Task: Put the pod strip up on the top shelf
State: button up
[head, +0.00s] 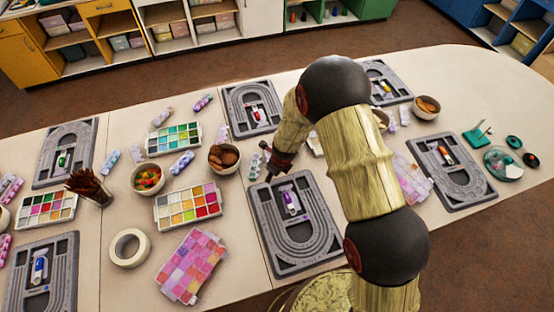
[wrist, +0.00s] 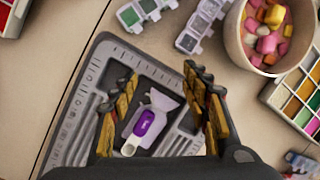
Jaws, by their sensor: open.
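Several small pod strips with pastel lids lie about the table, among them one at the back (head: 162,117), one left of the middle (head: 181,163) and one beside the brown-filled bowl (head: 254,167). In the wrist view a green-and-white strip (wrist: 140,12) and a grey-and-white strip (wrist: 200,28) lie beyond the fingers. I cannot tell which strip is meant. My gripper (wrist: 160,85) is open and empty above a grey bead board (wrist: 105,58) with a purple-windowed piece (wrist: 148,122) between the fingers in view. Open shelves (head: 70,38) stand behind the table; which is the top shelf is unclear.
A white bowl of coloured pieces (wrist: 246,45) stands near the strips. Bead boards, palettes (head: 188,205), a tape ring (head: 128,248) and a brush cup (head: 92,188) crowd the table. Brown floor (head: 240,66) separates it from the cabinets. My arm hides part of the table.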

jog(key=shift+w+a+f+m+t+b, duration=0.1)
jog(key=shift+w+f+m+t+b, duration=0.2)
jog(key=shift+w+f+m, duration=0.8)
jog(key=shift+w+a+f+m+t+b, duration=0.1)
jog(key=shift+w+f+m+t+b, duration=0.2)
jog(key=shift+w+f+m, duration=0.75)
jog(key=shift+w+f+m+t+b, duration=0.2)
jog(key=shift+w+f+m+b, duration=0.35)
jog(key=shift+w+m, duration=0.85)
jog(key=shift+f, duration=0.1)
jog(key=c, duration=1.1)
grip_shut()
